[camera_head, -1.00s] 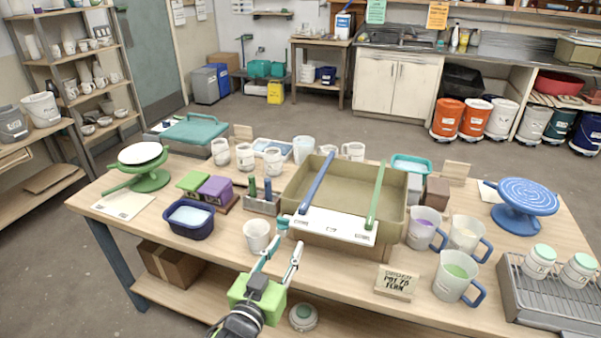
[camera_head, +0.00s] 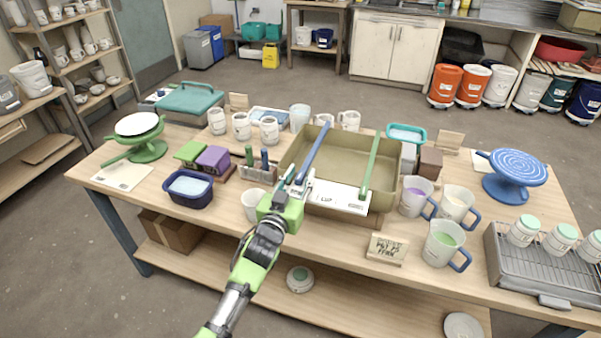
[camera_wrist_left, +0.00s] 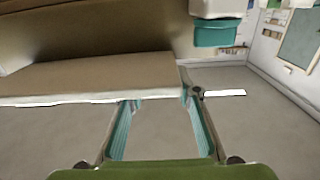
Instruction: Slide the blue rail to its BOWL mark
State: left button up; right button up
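The blue rail (camera_head: 315,150) lies across the left part of the tan basin (camera_head: 290,160), running from the back rim to the front. A green rail (camera_head: 371,165) crosses farther right. A white strip (camera_head: 340,197) on the basin's front carries small dark marks; one seems to read CUP, and no BOWL mark is readable. My left gripper (camera_head: 297,181) is at the front end of the blue rail, its fingers around or beside that end. In the left wrist view the gripper (camera_wrist_left: 158,105) has its fingers apart, near the basin's white edge; no rail shows between them. My right gripper is out of view.
A white cup (camera_head: 252,205) stands close left of my left gripper. Handled jugs (camera_head: 443,242) stand right of the basin, a wooden sign (camera_head: 387,248) in front. A dark blue tub (camera_head: 188,188) and a pen block (camera_head: 256,172) are left. The tabletop's front strip is mostly clear.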

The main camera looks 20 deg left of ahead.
aim_at(315, 184)
pick_arm(q)
jog(key=shift+w, duration=0.35)
grip_shut()
jog(key=shift+s+d+b, duration=0.15)
jog(key=shift+d+b, duration=0.25)
jog(key=shift+d, duration=1.6)
jog(key=shift+a, duration=0.1)
grip_release()
